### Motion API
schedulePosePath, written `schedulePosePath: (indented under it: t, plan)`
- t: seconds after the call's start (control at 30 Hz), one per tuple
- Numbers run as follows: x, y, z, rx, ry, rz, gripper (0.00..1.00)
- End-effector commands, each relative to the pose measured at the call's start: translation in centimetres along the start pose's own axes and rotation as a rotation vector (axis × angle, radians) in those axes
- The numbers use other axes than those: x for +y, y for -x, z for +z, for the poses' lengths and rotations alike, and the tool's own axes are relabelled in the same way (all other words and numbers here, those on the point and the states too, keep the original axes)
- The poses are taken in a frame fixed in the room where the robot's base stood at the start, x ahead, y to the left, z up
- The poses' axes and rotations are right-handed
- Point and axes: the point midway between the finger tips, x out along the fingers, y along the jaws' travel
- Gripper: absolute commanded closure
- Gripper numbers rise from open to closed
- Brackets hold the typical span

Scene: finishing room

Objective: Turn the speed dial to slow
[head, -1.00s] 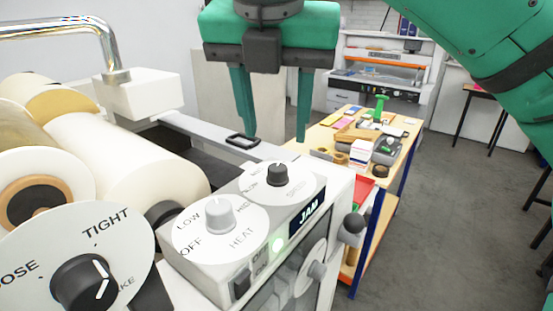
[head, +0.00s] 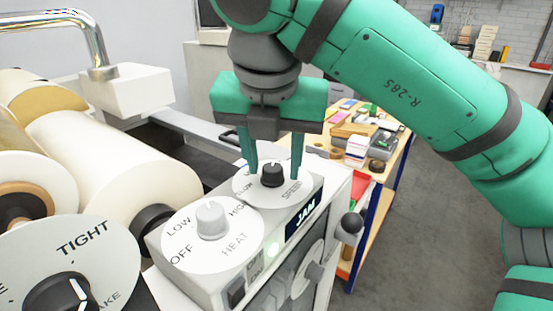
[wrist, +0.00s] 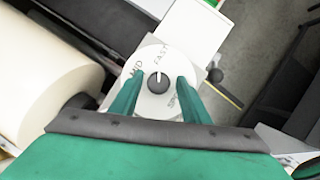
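The speed dial is a small black knob (head: 272,175) on a round white plate (head: 248,184), on the sloped white control panel at the machine's near right corner. In the wrist view the knob (wrist: 158,82) has a pale pointer line toward the top, near the word FAST; MID and part of SPEED also show. My gripper (head: 274,172) is above the plate, its two green fingers apart, one on each side of the knob. In the wrist view the fingers (wrist: 157,88) show gaps to the knob. Whether the fingertips touch the plate cannot be told.
A grey HEAT knob (head: 211,219) stands close by on the same panel, with a JAM display (head: 306,218) to the right. A large TIGHT dial (head: 72,284) is at the lower left. White rollers (head: 105,165) lie left of the panel. A wooden table (head: 392,150) stands behind.

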Motion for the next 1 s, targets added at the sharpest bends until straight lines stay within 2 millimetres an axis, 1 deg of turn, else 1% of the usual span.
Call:
schedulePosePath:
  t: [0.03,0.13,0.4,0.57,0.77,1.0]
  plan:
    - [0.08,0.0,-0.01,0.0,0.001,0.0,0.71]
    - [0.01,0.01,0.0,0.0,0.0,0.001,0.95]
    - [-0.37,0.05,0.05,0.0,0.002,0.004,0.95]
    - [-0.55,0.07,0.07,0.002,0.04,0.02,0.95]
    - [-0.66,0.08,0.13,0.006,0.151,0.066,0.95]
    - [-0.72,0.08,0.17,0.016,0.352,0.149,0.95]
